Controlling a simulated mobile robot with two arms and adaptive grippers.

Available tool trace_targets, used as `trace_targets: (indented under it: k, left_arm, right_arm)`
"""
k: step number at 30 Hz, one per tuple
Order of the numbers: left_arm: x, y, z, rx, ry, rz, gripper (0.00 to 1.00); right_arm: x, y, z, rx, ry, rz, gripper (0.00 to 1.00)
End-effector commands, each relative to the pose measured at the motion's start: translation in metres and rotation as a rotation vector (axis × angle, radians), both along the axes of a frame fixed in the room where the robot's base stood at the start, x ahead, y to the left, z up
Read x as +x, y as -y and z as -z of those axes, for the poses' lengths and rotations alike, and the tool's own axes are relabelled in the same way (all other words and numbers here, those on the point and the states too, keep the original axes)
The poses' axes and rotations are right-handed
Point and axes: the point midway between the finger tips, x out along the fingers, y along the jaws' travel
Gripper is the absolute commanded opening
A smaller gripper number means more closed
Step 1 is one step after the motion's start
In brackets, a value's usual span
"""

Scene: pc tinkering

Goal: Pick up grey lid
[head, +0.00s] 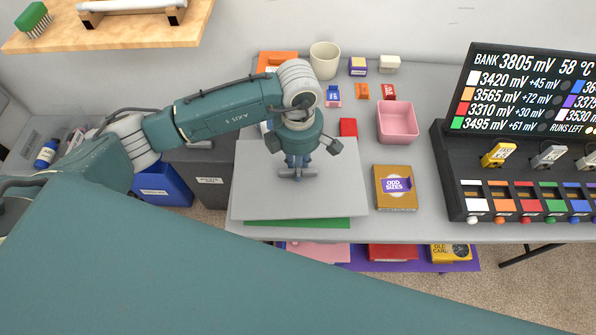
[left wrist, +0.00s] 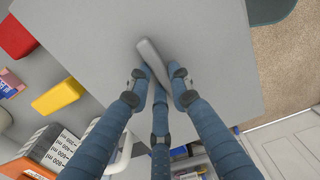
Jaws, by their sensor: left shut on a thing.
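The grey lid (head: 338,188) is a flat grey panel with a raised bar handle (left wrist: 166,62). In the head view it lies over the left part of the table, with a green edge (head: 290,223) showing beneath its front side. My left gripper (head: 298,174) comes down from above at the lid's middle, its fingers shut on the handle. In the left wrist view the fingers (left wrist: 165,78) close around the bar. Whether the lid is touching what is beneath it, I cannot tell. My right gripper is in neither view.
A white mug (head: 325,60) stands behind. A black display rack (head: 470,165) fills the table's right side. Blue (head: 163,187) and grey bins stand left of the table.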

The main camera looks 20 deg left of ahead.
Motion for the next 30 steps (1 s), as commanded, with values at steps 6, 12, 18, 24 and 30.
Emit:
trace_targets:
  k: [6, 12, 18, 24, 30]
  left_arm:
    - [0.002, 0.000, -0.045, -0.001, 0.007, 0.000, 0.00]
    - [0.002, 0.000, -0.089, -0.001, 0.008, 0.000, 0.00]
    - [0.002, 0.000, -0.131, -0.001, 0.007, -0.001, 0.00]
    - [0.001, 0.000, -0.156, 0.000, 0.003, -0.001, 0.00]
    - [0.000, -0.001, -0.162, 0.000, 0.001, 0.003, 0.00]
  right_arm:
    - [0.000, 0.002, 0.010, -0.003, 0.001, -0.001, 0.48]
    - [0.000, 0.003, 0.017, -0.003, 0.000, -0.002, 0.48]
    - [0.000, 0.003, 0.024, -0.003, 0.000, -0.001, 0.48]
    - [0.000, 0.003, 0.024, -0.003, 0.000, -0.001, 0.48]
    - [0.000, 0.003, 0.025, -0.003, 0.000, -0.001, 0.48]
